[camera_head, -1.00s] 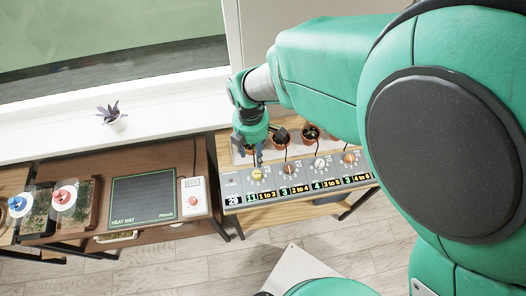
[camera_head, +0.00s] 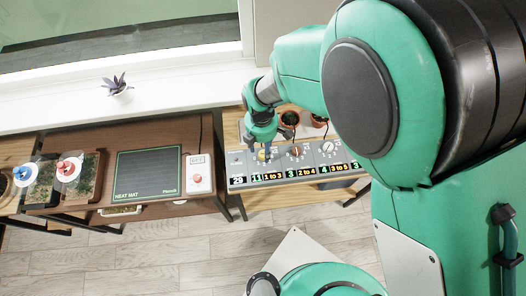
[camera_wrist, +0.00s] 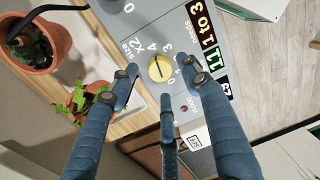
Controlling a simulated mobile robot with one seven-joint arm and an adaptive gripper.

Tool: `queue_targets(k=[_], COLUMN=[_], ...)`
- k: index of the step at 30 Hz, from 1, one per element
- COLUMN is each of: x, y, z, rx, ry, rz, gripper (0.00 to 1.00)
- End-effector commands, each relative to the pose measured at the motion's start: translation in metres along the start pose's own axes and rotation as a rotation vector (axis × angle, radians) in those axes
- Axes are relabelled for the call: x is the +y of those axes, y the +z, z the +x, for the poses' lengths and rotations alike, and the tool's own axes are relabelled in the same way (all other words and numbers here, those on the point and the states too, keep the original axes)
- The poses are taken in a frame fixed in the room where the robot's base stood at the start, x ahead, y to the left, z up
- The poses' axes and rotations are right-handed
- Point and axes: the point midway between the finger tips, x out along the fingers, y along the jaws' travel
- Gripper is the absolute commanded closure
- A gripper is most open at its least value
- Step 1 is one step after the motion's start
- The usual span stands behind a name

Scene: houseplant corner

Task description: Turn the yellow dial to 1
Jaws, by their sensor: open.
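The yellow dial (camera_wrist: 161,68) is on the grey control panel (camera_head: 236,160), first in its row of dials. In the wrist view it has a dark pointer line and printed numbers around it; I cannot tell exactly which number it points to. My gripper (camera_wrist: 163,84) is open, its blue fingers spread around the dial with a gap on both sides. In the head view the yellow dial (camera_head: 262,156) is mostly covered by my gripper (camera_head: 261,148). A green display beside the dial reads 11, with "1 to 3" in yellow.
An orange dial (camera_head: 295,152) and a white dial (camera_head: 327,147) sit further right on the panel. Potted plants (camera_head: 289,119) stand close behind it. A heat mat (camera_head: 149,174) and a red-button box (camera_head: 197,176) are on the table to the left.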

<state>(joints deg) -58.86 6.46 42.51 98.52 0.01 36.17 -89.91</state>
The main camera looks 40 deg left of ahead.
Motion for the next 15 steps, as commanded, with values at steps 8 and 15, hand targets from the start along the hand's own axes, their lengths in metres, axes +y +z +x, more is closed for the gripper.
queue_targets(k=[8,15], x=[0.0,0.001], y=[0.0,0.0], z=[0.022,0.024], rx=[0.0,0.0], ry=[0.0,0.001], rz=[0.0,0.0], gripper=[0.53,0.53])
